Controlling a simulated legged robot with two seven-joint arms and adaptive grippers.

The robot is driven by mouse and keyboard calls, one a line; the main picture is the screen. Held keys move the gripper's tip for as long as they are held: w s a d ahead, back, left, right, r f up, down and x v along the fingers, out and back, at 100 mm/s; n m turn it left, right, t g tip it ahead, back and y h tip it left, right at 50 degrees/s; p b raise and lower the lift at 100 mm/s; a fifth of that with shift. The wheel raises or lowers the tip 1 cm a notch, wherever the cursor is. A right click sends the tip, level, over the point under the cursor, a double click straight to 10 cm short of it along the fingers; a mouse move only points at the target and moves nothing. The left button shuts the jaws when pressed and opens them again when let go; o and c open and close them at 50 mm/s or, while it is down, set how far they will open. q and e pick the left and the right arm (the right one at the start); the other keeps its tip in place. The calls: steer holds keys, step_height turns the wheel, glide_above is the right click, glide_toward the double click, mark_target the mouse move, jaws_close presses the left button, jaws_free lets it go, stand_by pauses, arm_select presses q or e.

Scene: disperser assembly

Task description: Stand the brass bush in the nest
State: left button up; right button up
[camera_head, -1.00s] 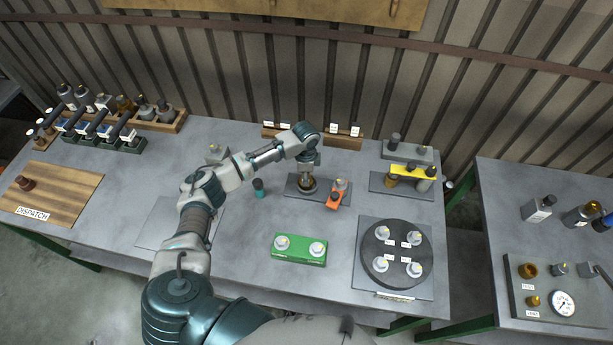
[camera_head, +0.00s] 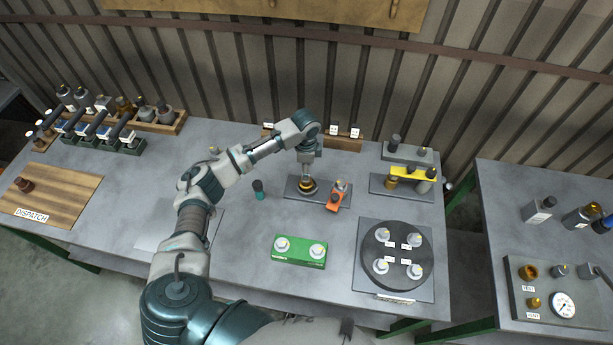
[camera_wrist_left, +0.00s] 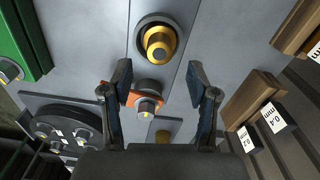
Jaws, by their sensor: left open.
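The brass bush (camera_head: 308,186) is on the grey plate (camera_head: 322,201) at the middle of the bench, just under my left gripper (camera_head: 306,170). In the left wrist view the bush (camera_wrist_left: 159,43) stands within a dark round ring (camera_wrist_left: 143,32), which looks like the nest; it appears upright. How deep it sits is hidden. My left gripper (camera_wrist_left: 161,84) is open with two dark fingers apart and nothing between their tips. The bush lies beyond the fingertips, apart from them. My right gripper is not in view.
An orange holder (camera_head: 334,203) with a grey-topped part stands close right of the bush. A green block (camera_head: 299,250) and a dark round turntable (camera_head: 397,281) are nearer. A yellow-topped rack (camera_head: 413,174) is at right, and labelled blocks (camera_head: 333,131) stand behind.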

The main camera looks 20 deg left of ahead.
arm_select(q)
step_height(320, 180, up, 6)
steer(key=shift+d, duration=0.3)
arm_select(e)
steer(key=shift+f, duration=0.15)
arm_select(q)
steer(key=shift+a, duration=0.15)
